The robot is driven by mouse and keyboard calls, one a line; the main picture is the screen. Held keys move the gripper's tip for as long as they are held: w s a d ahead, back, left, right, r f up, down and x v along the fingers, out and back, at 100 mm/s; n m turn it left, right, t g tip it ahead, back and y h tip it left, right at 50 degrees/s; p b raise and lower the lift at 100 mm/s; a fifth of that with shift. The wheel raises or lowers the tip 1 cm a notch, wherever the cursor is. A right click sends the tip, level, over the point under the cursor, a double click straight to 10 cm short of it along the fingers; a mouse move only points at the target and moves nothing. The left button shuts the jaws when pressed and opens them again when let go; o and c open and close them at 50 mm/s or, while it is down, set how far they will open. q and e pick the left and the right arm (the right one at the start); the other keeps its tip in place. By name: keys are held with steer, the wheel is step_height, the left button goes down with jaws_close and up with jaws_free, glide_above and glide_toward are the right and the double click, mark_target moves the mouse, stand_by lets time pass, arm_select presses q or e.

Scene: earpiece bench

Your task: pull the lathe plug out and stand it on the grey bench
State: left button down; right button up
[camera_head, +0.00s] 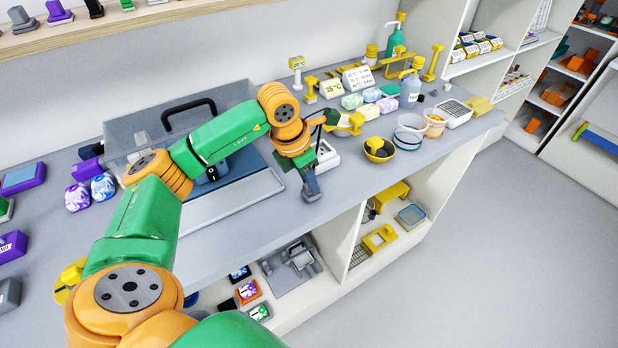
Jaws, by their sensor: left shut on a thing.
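My left gripper (312,193) points down at the front part of the grey bench (240,232), just in front of a white socket block (326,156). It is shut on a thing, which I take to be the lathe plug. The plug is too small and too covered by the jaws to make out. I cannot tell whether it touches the bench top. The socket block is partly hidden behind my wrist. My right gripper is not in view.
A clear-covered machine with a black handle (188,106) stands behind my forearm. A yellow bowl (378,150), clear tubs (409,137) and yellow stands crowd the bench to the right. Open shelves (395,215) lie below the front edge. Bare bench lies left of the gripper.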

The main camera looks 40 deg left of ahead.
arm_select(q)
steer(key=shift+f, duration=0.25)
stand_by(1.2)
steer(key=c, duration=0.6)
jaws_free()
steer(key=shift+b, duration=0.3)
steer(key=v, duration=0.7)
steer(key=shift+b, duration=0.4)
